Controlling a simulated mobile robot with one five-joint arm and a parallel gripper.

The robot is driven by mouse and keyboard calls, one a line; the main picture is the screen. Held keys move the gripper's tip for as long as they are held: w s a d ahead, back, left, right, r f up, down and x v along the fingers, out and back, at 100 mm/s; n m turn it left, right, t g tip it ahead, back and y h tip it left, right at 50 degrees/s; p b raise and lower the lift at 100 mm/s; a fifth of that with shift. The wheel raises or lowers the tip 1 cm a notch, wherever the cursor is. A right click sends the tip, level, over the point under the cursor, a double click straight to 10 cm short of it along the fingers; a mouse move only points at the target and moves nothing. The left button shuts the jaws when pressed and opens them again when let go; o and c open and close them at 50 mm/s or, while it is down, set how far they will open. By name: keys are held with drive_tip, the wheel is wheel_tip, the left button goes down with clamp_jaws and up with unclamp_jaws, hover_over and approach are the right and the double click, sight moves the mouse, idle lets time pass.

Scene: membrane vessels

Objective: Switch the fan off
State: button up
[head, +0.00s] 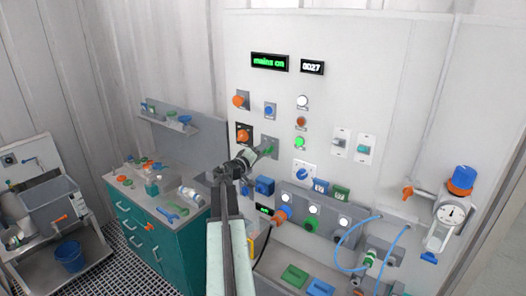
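No fan is recognisable, and labels are too small to read, so I cannot tell which control is the fan's. My gripper (264,149) is in front of the wall panel (385,60), close to a grey plate (273,142) with something green on it. I cannot tell whether it touches the plate or whether its fingers are open. Two rocker switches, a left one (340,142) and a right one with a teal rocker (364,149), are on the panel. A blue rotary knob (301,173) is below. A green button or lamp (300,142) looks lit.
A green display (269,62) reads "mains on"; a counter (312,67) shows 0027. Orange knobs (240,99) are at the panel's left. A teal cabinet (136,229) and sink (60,208) stand left.

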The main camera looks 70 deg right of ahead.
drive_tip(key=c, duration=1)
drive_tip(key=shift+d, duration=0.2)
drive_tip(key=shift+c, duration=0.4)
drive_tip(key=shift+a, duration=0.1)
drive_tip(key=shift+f, duration=0.1)
drive_tip(key=n, duration=1.1)
drive_tip(key=shift+a+f+n+b, duration=0.15)
drive_tip(key=shift+f+n+b, duration=0.15)
drive_tip(key=shift+n+b, duration=0.1)
